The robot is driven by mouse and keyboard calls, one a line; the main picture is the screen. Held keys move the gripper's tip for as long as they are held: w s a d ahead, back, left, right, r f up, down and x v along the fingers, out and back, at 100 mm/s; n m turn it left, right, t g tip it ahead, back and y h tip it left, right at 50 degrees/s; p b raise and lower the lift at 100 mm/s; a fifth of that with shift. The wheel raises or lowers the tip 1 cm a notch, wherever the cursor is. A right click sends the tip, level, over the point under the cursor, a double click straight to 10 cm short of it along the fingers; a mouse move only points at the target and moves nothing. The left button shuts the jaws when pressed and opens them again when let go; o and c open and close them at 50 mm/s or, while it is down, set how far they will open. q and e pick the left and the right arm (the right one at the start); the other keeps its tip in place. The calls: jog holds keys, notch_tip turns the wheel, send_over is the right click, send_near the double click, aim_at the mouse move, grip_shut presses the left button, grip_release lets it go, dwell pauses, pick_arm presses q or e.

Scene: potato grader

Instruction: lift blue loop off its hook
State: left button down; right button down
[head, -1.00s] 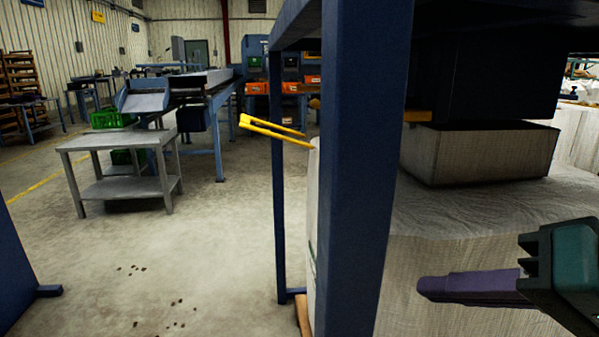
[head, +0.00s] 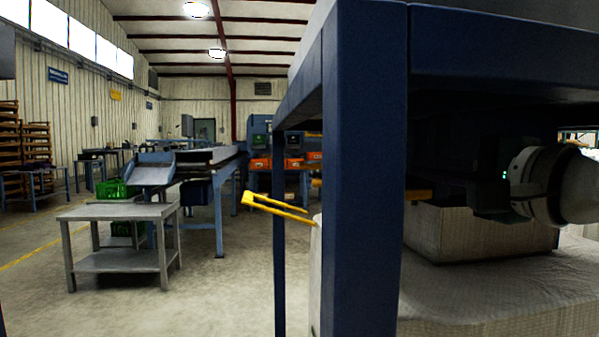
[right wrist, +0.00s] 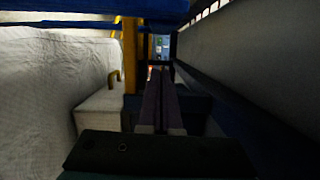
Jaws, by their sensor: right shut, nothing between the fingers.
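I cannot make out a blue loop for certain in either view. A yellow hook (head: 275,207) sticks out to the left behind the blue frame post (head: 363,170) in the head view. In the right wrist view a small bent yellow piece (right wrist: 115,77) shows left of the fingers. My right gripper (head: 490,195) is dark and shadowed under the machine in the head view. Its purple fingers (right wrist: 160,78) are shut and empty in the right wrist view. My left gripper is out of view.
A large white woven bag (head: 500,285) fills the lower right, under the blue top beam (head: 500,50). In the right wrist view a grey panel (right wrist: 240,60) runs close on the right. A grey table (head: 118,212) stands on open floor at the left.

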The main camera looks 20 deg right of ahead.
jog(key=a, duration=0.3)
jog(key=shift+w+a, duration=0.25)
jog(key=shift+a, duration=0.1)
jog(key=p, duration=0.1)
jog(key=a+n+p, duration=0.1)
jog(key=a+p, duration=0.1)
jog(key=shift+w+a+r, duration=0.15)
jog(key=shift+w+r, duration=0.1)
jog(key=shift+r, duration=0.1)
jog(key=shift+f, duration=0.1)
